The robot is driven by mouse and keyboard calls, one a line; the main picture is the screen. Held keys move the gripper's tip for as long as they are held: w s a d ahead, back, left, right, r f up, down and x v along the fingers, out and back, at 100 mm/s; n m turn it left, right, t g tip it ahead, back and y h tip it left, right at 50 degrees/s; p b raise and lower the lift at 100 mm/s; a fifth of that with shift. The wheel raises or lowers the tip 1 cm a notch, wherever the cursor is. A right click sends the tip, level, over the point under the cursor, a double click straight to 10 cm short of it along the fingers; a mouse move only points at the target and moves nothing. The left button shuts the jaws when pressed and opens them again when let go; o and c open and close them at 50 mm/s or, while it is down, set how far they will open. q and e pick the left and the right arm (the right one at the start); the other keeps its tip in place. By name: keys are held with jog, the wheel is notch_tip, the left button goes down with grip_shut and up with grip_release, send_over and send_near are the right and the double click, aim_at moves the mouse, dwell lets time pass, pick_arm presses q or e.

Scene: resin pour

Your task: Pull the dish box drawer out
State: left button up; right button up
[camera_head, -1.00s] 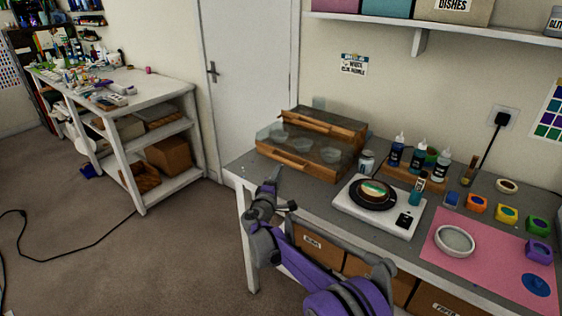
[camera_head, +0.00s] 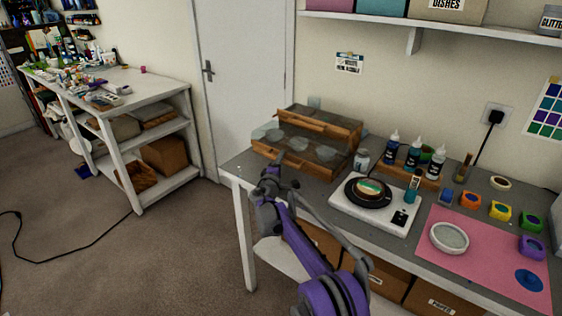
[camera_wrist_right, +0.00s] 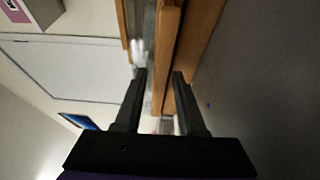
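The dish box (camera_head: 322,123) is a low clear case with wooden trim at the back left of the grey table. Its drawer has a wooden front (camera_head: 308,166), and pale round dishes (camera_head: 299,143) show behind it. My right gripper (camera_head: 277,163) is in front of the drawer's wooden front. In the right wrist view the two dark fingers of this gripper (camera_wrist_right: 159,74) are apart, and the wooden edge (camera_wrist_right: 171,60) lies at and between their tips. I cannot tell whether they touch it. My left gripper is not in view.
A white scale (camera_head: 375,215) with a black turntable stands right of the box. Beside it are a small jar (camera_head: 361,159) and several bottles (camera_head: 412,154). A pink mat (camera_head: 480,262) lies further right.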

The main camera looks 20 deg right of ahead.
grip_shut()
dwell(1.2)
